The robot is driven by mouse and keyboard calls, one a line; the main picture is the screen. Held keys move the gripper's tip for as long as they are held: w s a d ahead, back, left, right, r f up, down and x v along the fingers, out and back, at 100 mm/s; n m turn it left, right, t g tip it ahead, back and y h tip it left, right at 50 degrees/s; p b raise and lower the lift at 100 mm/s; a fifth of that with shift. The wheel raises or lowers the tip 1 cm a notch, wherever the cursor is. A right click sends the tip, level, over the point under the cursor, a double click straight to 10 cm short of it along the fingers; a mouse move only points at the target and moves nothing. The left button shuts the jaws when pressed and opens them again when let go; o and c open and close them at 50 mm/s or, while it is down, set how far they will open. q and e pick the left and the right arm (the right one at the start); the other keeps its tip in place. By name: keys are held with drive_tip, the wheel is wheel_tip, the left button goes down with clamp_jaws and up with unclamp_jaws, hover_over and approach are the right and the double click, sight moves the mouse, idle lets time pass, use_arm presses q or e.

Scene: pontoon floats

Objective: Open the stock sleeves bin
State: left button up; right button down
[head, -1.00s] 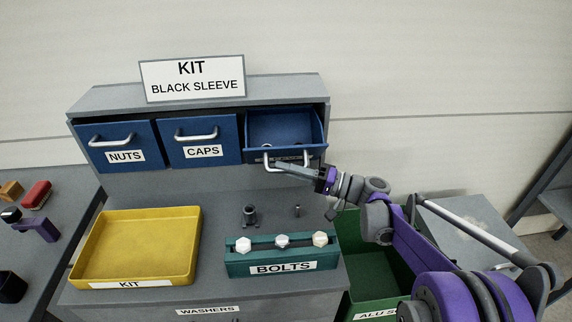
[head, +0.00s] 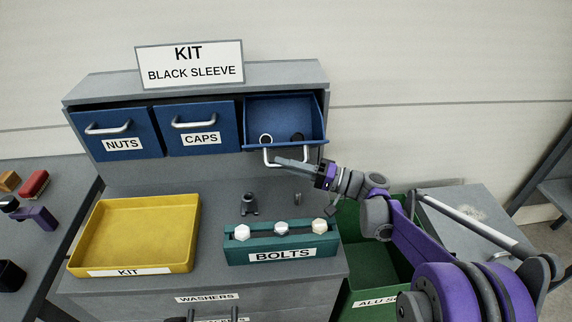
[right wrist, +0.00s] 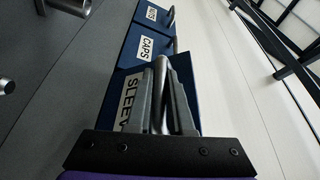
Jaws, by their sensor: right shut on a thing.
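The blue sleeves bin (head: 284,112) is at the right end of the bin row. It is pulled out and its open top shows. Inside lie a light-rimmed ring (head: 265,139) and a dark piece (head: 297,138). My right gripper (head: 284,163) is shut on the bin's silver handle (head: 266,156). In the right wrist view the handle (right wrist: 160,70) runs between the fingers, beside the SLEEVES label (right wrist: 130,100), partly hidden.
The nuts bin (head: 117,131) and caps bin (head: 199,127) sit to the left. Below are a yellow kit tray (head: 130,268), a teal bolts holder (head: 245,255) and a green crate (head: 370,270) at the right. The bench between bins and tray is mostly clear.

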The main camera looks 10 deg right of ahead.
drive_tip(key=c, duration=0.8)
unclamp_jaws()
drive_tip(key=shift+w+f, duration=0.1)
drive_tip(key=v, duration=1.1)
drive_tip(key=shift+b, duration=0.45)
drive_tip(key=shift+a, duration=0.1)
